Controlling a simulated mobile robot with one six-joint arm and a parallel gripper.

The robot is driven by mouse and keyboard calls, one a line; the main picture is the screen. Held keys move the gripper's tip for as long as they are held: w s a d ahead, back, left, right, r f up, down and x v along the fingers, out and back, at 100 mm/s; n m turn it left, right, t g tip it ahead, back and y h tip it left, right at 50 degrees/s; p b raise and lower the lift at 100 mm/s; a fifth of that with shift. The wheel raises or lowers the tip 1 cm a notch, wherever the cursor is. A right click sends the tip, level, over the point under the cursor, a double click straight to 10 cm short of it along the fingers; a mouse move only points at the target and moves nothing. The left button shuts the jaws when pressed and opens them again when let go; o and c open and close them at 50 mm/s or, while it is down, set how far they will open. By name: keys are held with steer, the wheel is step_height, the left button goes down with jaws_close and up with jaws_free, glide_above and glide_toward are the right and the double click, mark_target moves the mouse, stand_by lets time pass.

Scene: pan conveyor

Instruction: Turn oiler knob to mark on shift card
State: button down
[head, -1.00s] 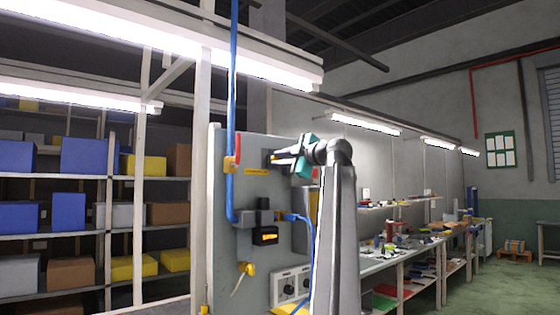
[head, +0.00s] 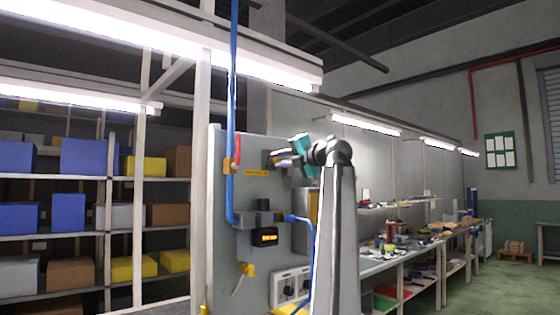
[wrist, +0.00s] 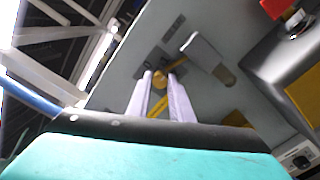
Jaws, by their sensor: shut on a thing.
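My gripper (head: 274,159) is at the upper part of the grey panel (head: 224,262), with its teal body (head: 301,148) tilted. In the wrist view its two pale fingers (wrist: 161,77) reach to a small yellow-orange knob (wrist: 160,76), which sits between the fingertips, and they are shut on it. A dark fitting shows behind the knob. In the head view the gripper hides the knob. A yellow label strip (head: 256,173) is on the panel just below the gripper. I cannot make out a shift card or its mark.
A blue hose (head: 231,110) runs down the panel's left side to a grey block with a black-and-yellow unit (head: 265,237). A cluttered workbench (head: 375,266) stands at right.

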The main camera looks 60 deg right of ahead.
steer(key=shift+f+n, duration=0.15)
steer(key=shift+n, duration=1.05)
steer(key=c, duration=1.6)
jaws_free()
steer(key=shift+s, duration=0.15)
steer(key=b+v, duration=0.1)
steer(key=v, duration=1.2)
steer(key=shift+s+a, duration=0.1)
steer(key=shift+s, duration=0.2)
